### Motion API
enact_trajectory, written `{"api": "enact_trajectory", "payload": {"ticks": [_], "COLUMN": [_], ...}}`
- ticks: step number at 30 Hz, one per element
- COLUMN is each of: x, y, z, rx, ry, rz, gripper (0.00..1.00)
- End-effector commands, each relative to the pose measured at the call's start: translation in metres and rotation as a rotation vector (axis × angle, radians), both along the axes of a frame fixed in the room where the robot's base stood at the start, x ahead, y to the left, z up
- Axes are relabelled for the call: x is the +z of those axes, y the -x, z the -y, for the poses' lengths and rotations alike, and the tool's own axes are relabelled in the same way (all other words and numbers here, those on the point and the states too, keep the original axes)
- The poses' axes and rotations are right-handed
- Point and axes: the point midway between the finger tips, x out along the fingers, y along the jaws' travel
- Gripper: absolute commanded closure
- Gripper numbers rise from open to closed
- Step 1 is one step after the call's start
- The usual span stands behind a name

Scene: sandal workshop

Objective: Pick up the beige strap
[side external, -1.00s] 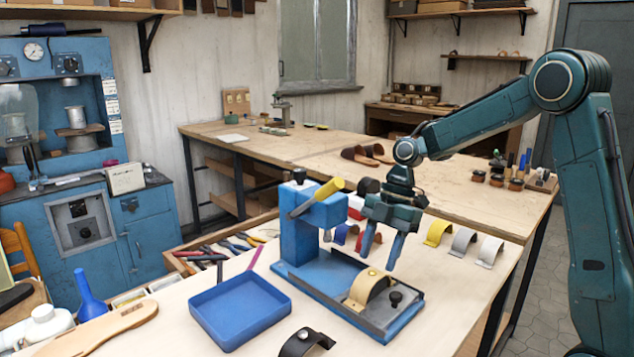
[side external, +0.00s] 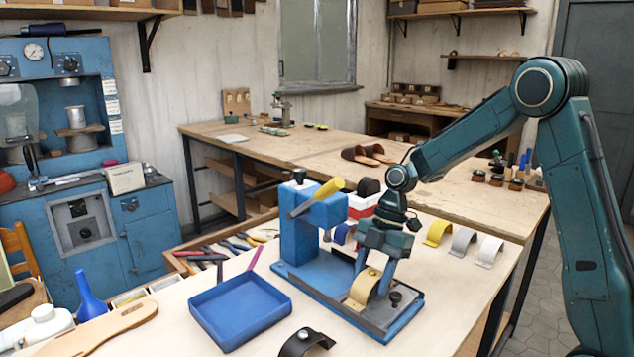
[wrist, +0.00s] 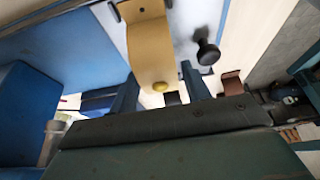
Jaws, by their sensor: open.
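The beige strap (side external: 362,289) is an arched band with a gold stud, standing on the grey plate of the blue press (side external: 300,235). In the wrist view the beige strap (wrist: 150,45) hangs into the upper middle, its stud end between my two fingers. My gripper (side external: 374,271) is open, pointing down right at the strap's top. In the wrist view my gripper (wrist: 160,82) has one finger on each side of the strap, with visible gaps. Whether either finger touches it cannot be told. The strap's far side is partly hidden by the fingers.
A black knob (side external: 396,298) stands on the plate close beside the strap. A blue tray (side external: 240,310) lies to the left and a dark strap (side external: 304,343) in front. Yellow (side external: 438,232), grey (side external: 464,241) and white (side external: 490,250) straps stand at the right.

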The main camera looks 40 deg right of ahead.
Motion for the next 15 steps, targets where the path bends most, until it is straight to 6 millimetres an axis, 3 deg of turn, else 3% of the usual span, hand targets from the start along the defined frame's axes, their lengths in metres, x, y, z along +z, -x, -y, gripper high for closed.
{"api": "enact_trajectory", "payload": {"ticks": [8,13,15], "x": [0.0003,0.0004,0.0004], "y": [-0.0001,-0.0001,-0.0001], "z": [0.0001,0.0002,0.0002], "rx": [0.0,0.0,0.0], "ry": [0.0,0.0,0.0], "rz": [0.0,0.0,0.0], "gripper": [0.53,0.85,0.89]}}
